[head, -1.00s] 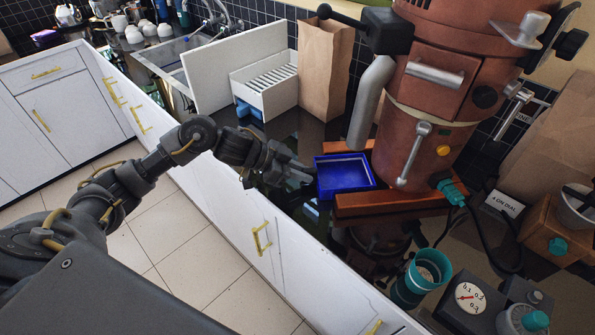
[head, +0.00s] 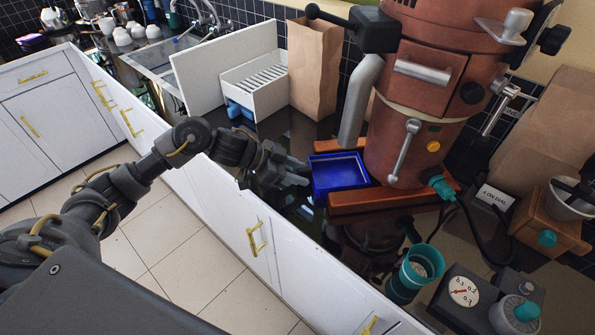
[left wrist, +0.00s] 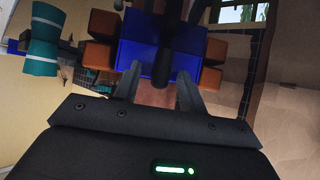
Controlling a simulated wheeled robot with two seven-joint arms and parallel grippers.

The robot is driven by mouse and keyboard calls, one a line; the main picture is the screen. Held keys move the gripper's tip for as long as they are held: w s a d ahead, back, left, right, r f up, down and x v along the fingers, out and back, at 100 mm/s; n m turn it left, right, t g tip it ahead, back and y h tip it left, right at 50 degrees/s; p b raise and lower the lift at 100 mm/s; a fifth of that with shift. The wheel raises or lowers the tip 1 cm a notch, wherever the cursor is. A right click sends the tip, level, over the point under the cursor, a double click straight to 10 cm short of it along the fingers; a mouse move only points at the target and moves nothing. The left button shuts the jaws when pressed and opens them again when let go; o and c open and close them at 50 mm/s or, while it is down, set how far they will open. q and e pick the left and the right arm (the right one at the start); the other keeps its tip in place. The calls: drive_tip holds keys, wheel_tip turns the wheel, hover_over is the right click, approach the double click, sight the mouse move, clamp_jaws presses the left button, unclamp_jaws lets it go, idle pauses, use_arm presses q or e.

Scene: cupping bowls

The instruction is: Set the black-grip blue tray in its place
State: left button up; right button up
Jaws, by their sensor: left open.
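The blue tray (head: 340,184) sits level at the foot of the brown roaster (head: 415,120), between its two wooden beams. In the left wrist view the tray (left wrist: 135,53) shows ahead of my fingers, with a black grip (left wrist: 161,68) sticking out toward me. My left gripper (head: 306,173) is at the tray's left side in the head view. Its fingers are open, and in the left wrist view the grip lies between the fingertips (left wrist: 158,90). Contact between fingers and grip cannot be told. My right gripper is out of view.
A wooden beam (head: 375,201) runs just in front of the tray. A teal cup (head: 413,272) and a dial box (head: 463,292) stand to the right. A paper bag (head: 315,70) and a white slotted rack (head: 255,85) stand behind. The counter's front edge is close below my arm.

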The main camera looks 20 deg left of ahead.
use_arm(q)
drive_tip(key=v, duration=0.4)
drive_tip(key=shift+a+b, duration=0.1)
drive_tip(key=shift+b, duration=0.2)
drive_tip(key=v, duration=0.6)
drive_tip(key=shift+s+a+r+b, duration=0.2)
drive_tip(key=shift+r+b, duration=0.05)
drive_tip(key=shift+b, duration=0.1)
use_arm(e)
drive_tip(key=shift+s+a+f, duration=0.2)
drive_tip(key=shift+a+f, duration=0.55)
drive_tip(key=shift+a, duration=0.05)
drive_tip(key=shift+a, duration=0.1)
